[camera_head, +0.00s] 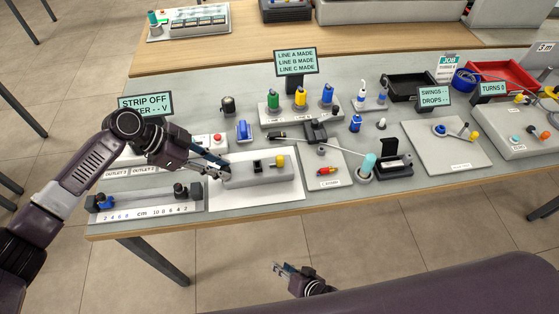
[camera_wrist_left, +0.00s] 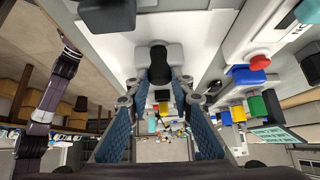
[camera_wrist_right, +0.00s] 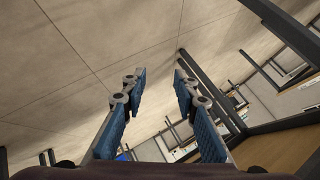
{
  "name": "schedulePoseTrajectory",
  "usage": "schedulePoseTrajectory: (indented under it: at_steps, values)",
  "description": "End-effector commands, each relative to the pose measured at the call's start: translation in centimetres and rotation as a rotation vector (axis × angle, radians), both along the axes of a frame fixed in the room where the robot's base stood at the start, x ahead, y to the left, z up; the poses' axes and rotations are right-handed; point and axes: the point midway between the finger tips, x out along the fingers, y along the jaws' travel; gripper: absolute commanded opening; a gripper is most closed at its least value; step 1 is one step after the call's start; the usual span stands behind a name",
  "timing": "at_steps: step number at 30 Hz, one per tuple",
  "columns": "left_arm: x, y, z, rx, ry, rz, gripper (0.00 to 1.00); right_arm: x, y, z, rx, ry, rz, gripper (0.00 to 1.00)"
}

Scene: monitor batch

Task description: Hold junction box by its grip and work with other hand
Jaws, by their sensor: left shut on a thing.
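The junction box (camera_head: 260,172) is a low grey box with a black part and a yellow knob on top. It lies on a white mat (camera_head: 245,203) near the table's front edge. My left gripper (camera_head: 224,164) is shut on its left end in the head view. In the left wrist view a black grip (camera_wrist_left: 158,58) with a pale body around it lies at my left fingertips (camera_wrist_left: 158,82). The exact contact is partly hidden. My right gripper (camera_head: 280,268) is open and empty, in front of the table; its spread fingers (camera_wrist_right: 160,85) show only floor between them.
A ruler fixture (camera_head: 145,213) stands left of the mat, and a red-button box (camera_head: 217,143) behind it. To the right are a lever plate (camera_head: 330,172), a cyan-handled tool (camera_head: 367,166) in a holder and a black open case (camera_head: 393,168). Floor lies clear around my right gripper.

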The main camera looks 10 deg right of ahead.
Motion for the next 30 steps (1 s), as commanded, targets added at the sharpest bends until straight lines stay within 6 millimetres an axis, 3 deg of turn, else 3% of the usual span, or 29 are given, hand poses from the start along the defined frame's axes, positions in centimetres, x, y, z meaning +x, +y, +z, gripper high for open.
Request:
schedulePoseTrajectory:
  at_steps: [1,6,13,18,25,28,30]
  values:
    - [-1.0,0.5,-1.9,0.028,0.025,-0.008,0.0,1.5,1.8,1.4,0.066,-0.023,-0.005,0.28]
    - [-1.0,0.5,-1.9,0.028,0.025,-0.008,0.0,4.6,7.7,6.6,0.312,-0.052,-0.01,0.28]
    - [-1.0,0.5,-1.9,0.028,0.025,-0.008,0.0,5.8,15.8,14.7,0.671,0.003,0.047,0.28]
    - [-1.0,0.6,-1.9,0.028,0.025,-0.007,0.0,4.3,21.1,20.6,0.914,0.128,0.138,0.28]
    - [-1.0,0.6,-1.9,0.029,0.025,-0.007,0.0,0.4,26.3,28.1,1.106,0.295,0.373,0.28]
    - [-1.0,0.6,-1.9,0.029,0.025,-0.007,0.0,-1.1,27.4,31.7,1.08,0.229,0.595,0.28]
    - [-1.0,0.6,-1.9,0.029,0.025,-0.007,0.0,-1.8,27.5,33.7,1.002,0.076,0.793,0.28]
